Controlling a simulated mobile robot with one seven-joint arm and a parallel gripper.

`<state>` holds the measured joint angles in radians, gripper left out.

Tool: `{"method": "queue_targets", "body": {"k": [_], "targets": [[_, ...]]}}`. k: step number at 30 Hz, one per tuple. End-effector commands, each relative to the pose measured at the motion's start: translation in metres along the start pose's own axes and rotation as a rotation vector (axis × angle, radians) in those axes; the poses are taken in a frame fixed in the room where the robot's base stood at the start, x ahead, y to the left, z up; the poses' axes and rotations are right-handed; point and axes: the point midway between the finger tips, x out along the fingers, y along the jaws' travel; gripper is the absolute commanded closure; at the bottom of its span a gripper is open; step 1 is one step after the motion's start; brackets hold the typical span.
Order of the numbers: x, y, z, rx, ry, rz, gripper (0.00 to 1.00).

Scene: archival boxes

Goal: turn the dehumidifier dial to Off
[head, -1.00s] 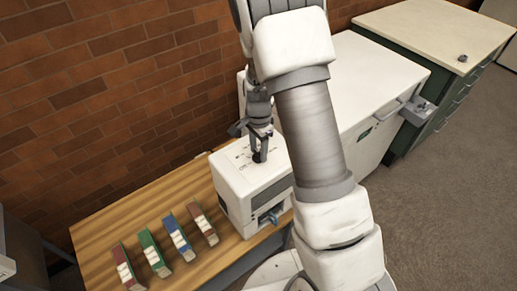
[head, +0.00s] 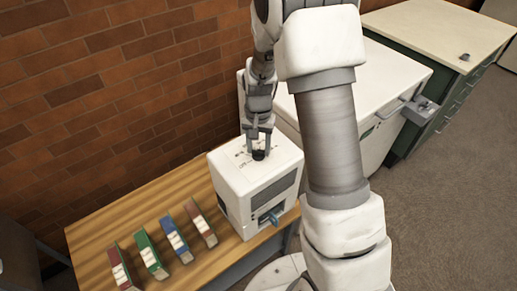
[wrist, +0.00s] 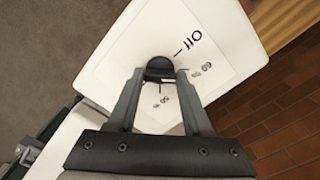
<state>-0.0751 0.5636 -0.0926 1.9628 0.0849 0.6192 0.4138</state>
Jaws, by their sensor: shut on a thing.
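The dehumidifier (head: 228,190) is a white box with a printed top panel, standing at the right end of the wooden table. Its black dial (wrist: 160,66) sits in the panel's middle, and it shows small in the head view (head: 258,155). My gripper (head: 259,149) points down at the panel and is shut on the dial, with one finger on each side in the wrist view (wrist: 160,76). The word Off (wrist: 193,41) and its tick mark lie up and right of the dial. Smaller numerals lie to the right and below. The dial's pointer direction cannot be told.
A blue part (head: 271,216) sits in the dehumidifier's front. A white chest (head: 395,75) stands behind it, and a green cabinet (head: 425,125) farther right. A brick wall is behind.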

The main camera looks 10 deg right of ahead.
Motion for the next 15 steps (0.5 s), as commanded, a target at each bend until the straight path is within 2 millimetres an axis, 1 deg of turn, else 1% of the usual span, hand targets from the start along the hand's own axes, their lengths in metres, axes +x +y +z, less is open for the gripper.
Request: {"method": "queue_targets", "body": {"k": [15], "targets": [[0.0003, 0.0001, -0.0007, -0.487, 0.002, -0.001, 1.0]]}}
